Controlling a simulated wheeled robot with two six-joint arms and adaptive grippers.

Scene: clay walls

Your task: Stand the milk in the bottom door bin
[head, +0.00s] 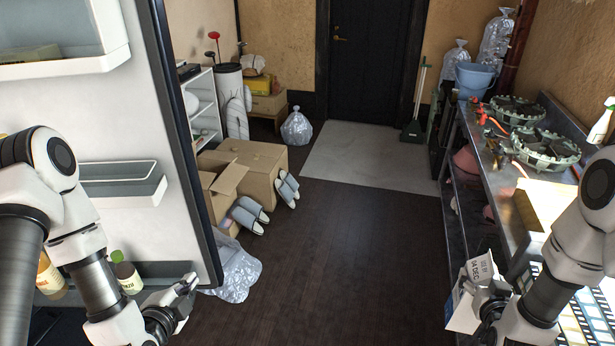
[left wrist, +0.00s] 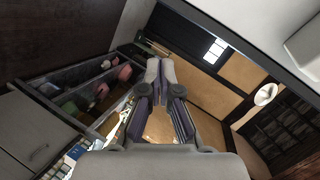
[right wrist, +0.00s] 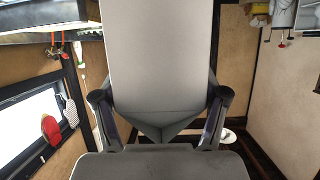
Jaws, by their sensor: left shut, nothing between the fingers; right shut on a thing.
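The milk (head: 478,268) is a white carton with dark printing, tilted in my right gripper (head: 490,298) beside the right-hand bench. In the right wrist view the carton (right wrist: 158,60) is a broad pale panel filling the space between the fingers of my right gripper (right wrist: 160,125). The open fridge door (head: 115,120) stands at left. Its bottom door bin (head: 160,270) is partly hidden behind my left arm and holds bottles. My left gripper (head: 187,294) is shut and empty near that bin's right end; its closed fingers (left wrist: 158,75) show in the left wrist view.
A brown-capped bottle (head: 127,276) and an amber bottle (head: 48,278) stand in the bottom bin. A middle bin (head: 120,190) and an upper bin (head: 65,65) jut from the door. Cardboard boxes (head: 250,165) and slippers stand beyond it. The dark floor (head: 350,250) between door and bench is clear.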

